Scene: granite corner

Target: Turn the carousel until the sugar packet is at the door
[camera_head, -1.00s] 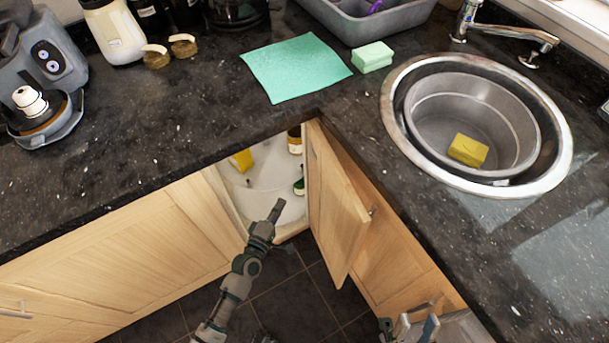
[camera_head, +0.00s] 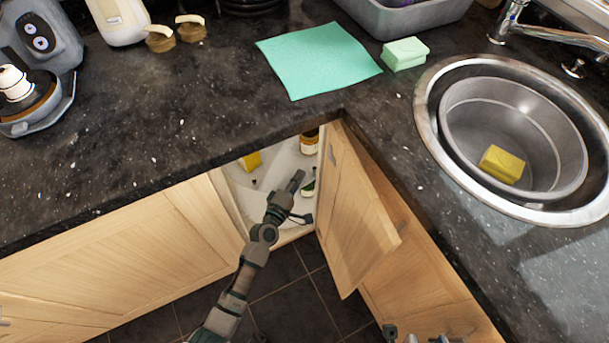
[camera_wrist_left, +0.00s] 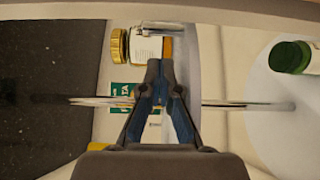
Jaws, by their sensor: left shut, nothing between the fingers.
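The white carousel (camera_head: 268,178) is inside the open corner cabinet. On it are a yellow item (camera_head: 251,160) at the back left, a jar (camera_head: 309,143) at the back right and a dark green item (camera_head: 308,188) near the door. None can be clearly identified as the sugar packet. My left gripper (camera_head: 298,176) is shut and empty, reaching through the opening over the carousel. In the left wrist view, its fingers (camera_wrist_left: 165,82) are in front of the carousel's metal pole (camera_wrist_left: 225,105), near the gold-lidded jar (camera_wrist_left: 148,46) and a green label (camera_wrist_left: 122,98). Contact is unclear.
The open wooden door (camera_head: 352,215) stands right of the opening. The dark countertop (camera_head: 190,130) overhangs it. A teal cloth (camera_head: 318,60), a sponge (camera_head: 404,53) and a sink (camera_head: 515,130) are above. Only scraps of my right gripper (camera_head: 430,339) show at the bottom edge.

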